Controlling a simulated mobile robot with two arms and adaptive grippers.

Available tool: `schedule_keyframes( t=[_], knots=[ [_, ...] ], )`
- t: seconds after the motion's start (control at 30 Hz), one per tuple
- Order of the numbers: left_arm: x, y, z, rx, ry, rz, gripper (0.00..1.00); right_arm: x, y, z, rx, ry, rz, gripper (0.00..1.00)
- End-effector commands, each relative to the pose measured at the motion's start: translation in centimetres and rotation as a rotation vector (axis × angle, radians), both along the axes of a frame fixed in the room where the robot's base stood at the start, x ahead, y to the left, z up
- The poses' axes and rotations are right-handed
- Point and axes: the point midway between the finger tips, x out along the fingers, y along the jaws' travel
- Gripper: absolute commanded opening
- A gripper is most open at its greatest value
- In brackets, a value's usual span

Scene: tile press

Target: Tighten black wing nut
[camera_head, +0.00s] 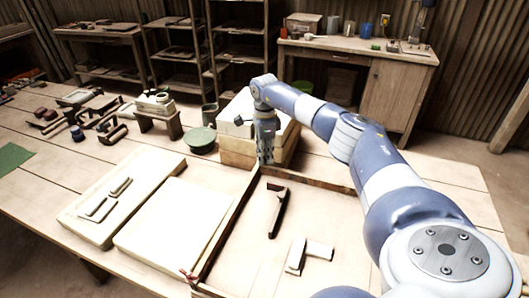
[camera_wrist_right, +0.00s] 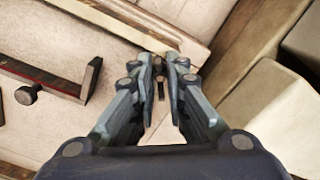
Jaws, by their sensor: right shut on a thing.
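My right gripper (camera_head: 265,158) points down at the far corner of the wooden frame, in front of the stacked pale blocks. In the right wrist view its fingertips (camera_wrist_right: 160,68) are closed together around a small dark piece (camera_wrist_right: 161,88), which seems to be the black wing nut. The fingers hide most of it, so its shape and how far it is turned cannot be told. My left gripper is not in view.
A dark knob (camera_wrist_right: 27,95) shows near a bracket. Pale slabs (camera_head: 175,225) lie left; a green bowl (camera_head: 199,138) stands beyond. Stacked blocks (camera_head: 238,146) stand close behind the gripper.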

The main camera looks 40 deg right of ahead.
Motion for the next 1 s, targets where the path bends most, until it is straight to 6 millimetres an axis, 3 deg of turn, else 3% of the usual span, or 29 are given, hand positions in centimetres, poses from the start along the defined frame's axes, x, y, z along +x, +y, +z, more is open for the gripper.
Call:
schedule_keyframes(
  t=[0.5,1.0],
  knots=[
    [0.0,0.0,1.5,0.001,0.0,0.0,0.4,0.0,-0.1,0.1,-0.001,-0.001,-0.424,0.0],
    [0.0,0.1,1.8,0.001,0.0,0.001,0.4,0.1,-0.1,0.1,-0.002,-0.004,-0.567,0.0]
  ],
)
